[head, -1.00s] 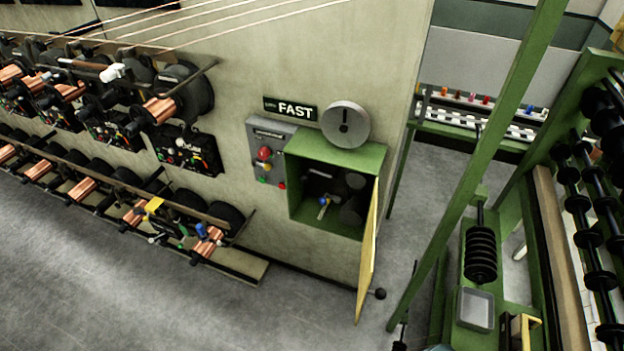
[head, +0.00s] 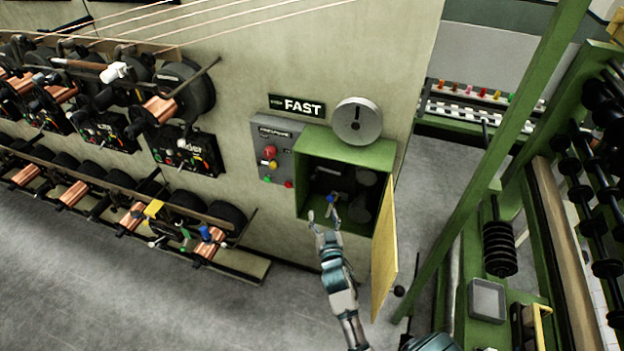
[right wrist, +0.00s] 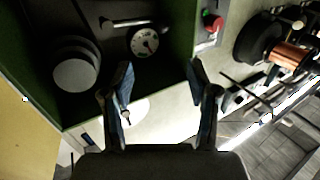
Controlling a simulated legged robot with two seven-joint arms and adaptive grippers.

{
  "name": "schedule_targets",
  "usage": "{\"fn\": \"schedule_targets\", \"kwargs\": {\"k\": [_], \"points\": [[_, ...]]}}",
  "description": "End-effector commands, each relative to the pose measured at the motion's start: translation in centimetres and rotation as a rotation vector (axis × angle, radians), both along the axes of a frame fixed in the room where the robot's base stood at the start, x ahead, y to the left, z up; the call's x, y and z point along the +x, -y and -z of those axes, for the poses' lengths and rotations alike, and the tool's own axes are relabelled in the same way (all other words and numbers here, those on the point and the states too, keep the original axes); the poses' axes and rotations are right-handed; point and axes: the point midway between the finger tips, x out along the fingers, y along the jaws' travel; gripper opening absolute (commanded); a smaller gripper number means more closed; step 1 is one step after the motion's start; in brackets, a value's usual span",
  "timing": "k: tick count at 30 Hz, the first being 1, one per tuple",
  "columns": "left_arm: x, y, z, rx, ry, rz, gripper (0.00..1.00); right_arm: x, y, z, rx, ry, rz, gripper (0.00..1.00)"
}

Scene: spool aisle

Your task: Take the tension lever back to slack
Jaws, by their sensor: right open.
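An open green box (head: 347,146) on the wall shows a dark inside with a small blue-tipped part (head: 331,198), which may be the tension lever. In the right wrist view the box (right wrist: 182,35) holds a round dial (right wrist: 144,41), a short grey bar (right wrist: 125,22) and stacked dark discs (right wrist: 75,74). I cannot tell which part is the lever or where it is set. My right gripper (head: 322,213) is at the lower front of the box opening, fingers apart and empty; its fingers (right wrist: 160,74) also show in the right wrist view. My left gripper is not in view.
The box's yellow door (head: 384,255) hangs open to the right of my right arm. A grey button panel (head: 275,152) is left of the box, below a FAST sign (head: 298,106). Copper spools (head: 158,107) line the left wall. A green frame (head: 505,160) stands at right.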

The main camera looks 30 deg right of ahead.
Motion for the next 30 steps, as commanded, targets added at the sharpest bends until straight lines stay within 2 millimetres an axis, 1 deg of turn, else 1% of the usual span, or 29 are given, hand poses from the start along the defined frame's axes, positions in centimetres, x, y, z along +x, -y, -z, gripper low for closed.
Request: {"fn": "schedule_targets", "kwargs": {"k": [5, 7, 12, 18, 21, 24, 30], "points": [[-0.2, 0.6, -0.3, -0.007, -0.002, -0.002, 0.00, 3.2, 1.0, -0.2, -0.004, -0.001, -0.002, 0.59], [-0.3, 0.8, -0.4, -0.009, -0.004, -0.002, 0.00, 4.8, 1.6, -0.2, -0.004, -0.001, -0.001, 0.59], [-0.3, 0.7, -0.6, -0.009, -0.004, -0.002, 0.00, 8.6, 3.1, -0.2, -0.005, -0.002, -0.002, 0.59], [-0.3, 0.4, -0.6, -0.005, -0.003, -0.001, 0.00, 12.5, 4.7, -0.1, -0.003, -0.002, -0.002, 0.59], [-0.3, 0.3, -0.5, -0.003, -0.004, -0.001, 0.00, 13.9, 5.3, 0.0, -0.002, -0.003, -0.002, 0.59], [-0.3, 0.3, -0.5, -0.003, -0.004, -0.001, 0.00, 14.8, 5.6, 0.0, -0.003, -0.002, -0.002, 0.59], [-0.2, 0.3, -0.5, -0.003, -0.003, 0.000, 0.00, 15.4, 5.9, 0.0, -0.002, -0.002, -0.002, 0.59]]}}
